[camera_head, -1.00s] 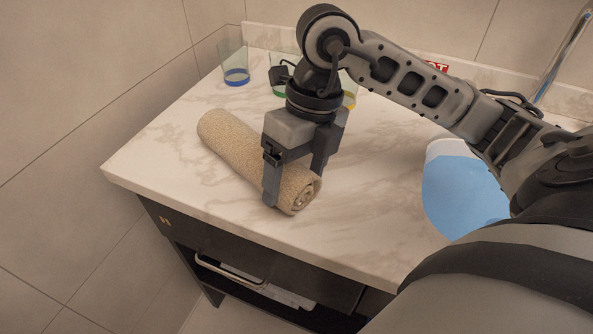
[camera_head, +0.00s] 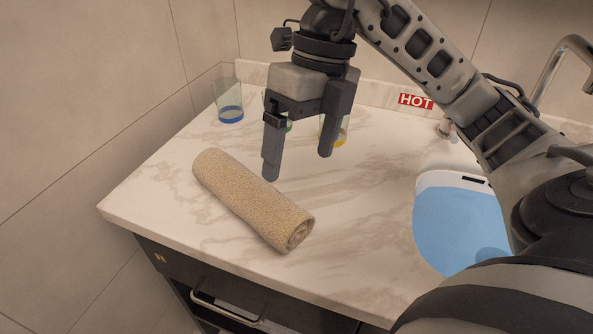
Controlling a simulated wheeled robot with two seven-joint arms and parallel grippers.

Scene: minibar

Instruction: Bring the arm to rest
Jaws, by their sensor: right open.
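My right gripper (camera_head: 298,167) is open and empty. It points down above the marble counter, behind and above a rolled tan towel (camera_head: 250,200). The towel lies on the counter, apart from the fingers, with its spiral end toward the front right. My right arm comes in from the right side of the picture. My left gripper is not in view.
A glass with a blue base (camera_head: 230,115) stands at the back left. Glasses with green and yellow (camera_head: 341,136) bases are partly hidden behind my gripper. A blue basin (camera_head: 455,225), a faucet (camera_head: 566,55) and a red HOT sign (camera_head: 416,101) are at right. The counter's (camera_head: 150,190) front left is clear.

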